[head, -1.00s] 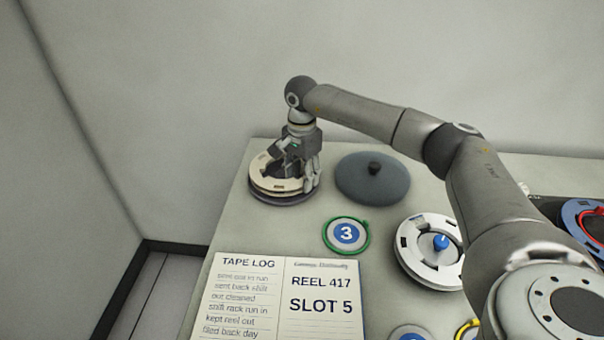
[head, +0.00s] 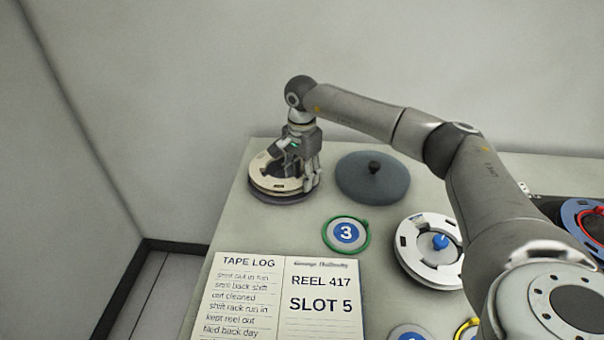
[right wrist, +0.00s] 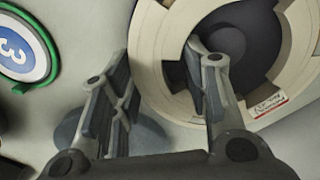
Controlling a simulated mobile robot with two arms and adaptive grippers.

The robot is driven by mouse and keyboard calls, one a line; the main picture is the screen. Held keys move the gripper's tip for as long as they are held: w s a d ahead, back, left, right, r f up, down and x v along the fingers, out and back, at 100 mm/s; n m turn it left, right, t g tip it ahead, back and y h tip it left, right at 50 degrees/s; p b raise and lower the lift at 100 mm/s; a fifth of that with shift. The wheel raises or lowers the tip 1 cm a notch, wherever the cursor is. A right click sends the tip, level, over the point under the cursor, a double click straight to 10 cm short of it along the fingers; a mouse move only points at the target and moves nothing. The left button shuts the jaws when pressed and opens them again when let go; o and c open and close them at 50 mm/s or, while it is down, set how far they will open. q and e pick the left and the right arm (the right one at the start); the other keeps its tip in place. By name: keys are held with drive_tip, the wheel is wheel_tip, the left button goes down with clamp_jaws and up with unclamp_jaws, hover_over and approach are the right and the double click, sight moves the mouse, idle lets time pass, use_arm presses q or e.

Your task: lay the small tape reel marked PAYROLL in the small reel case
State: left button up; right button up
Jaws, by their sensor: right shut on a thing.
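A cream tape reel (head: 262,180) is at the far left of the table, directly over a dark round case base (head: 283,199). I cannot tell whether it rests in the base or is just above it. My right gripper (head: 298,172) is shut on the reel's ring. In the right wrist view, the gripper (right wrist: 160,85) has one finger outside the cream reel (right wrist: 152,50) and one inside its opening. A small red-and-white label (right wrist: 268,105) on the reel is too blurred to read. A grey round lid (head: 375,185) with a dark knob lies beside the base. My left gripper is out of view.
A green-ringed disc marked 3 (head: 346,234) and an open tape log (head: 288,300) lie in front. A white reel with a blue knob (head: 425,260) is to the right. A blue reel (head: 583,225) is at the right edge. The wall is close behind.

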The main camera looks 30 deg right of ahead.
drive_tip(key=shift+f+b, duration=0.55)
drive_tip(key=shift+f, duration=0.45)
idle(0.8)
drive_tip(key=o, duration=1.3)
drive_tip(key=shift+o, duration=0.2)
drive_tip(key=c, duration=0.4)
drive_tip(key=shift+o, duration=0.2)
drive_tip(key=shift+r, duration=0.1)
drive_tip(key=shift+r+p, duration=3.15)
drive_tip(key=shift+r, duration=1.35)
drive_tip(key=shift+f, duration=0.1)
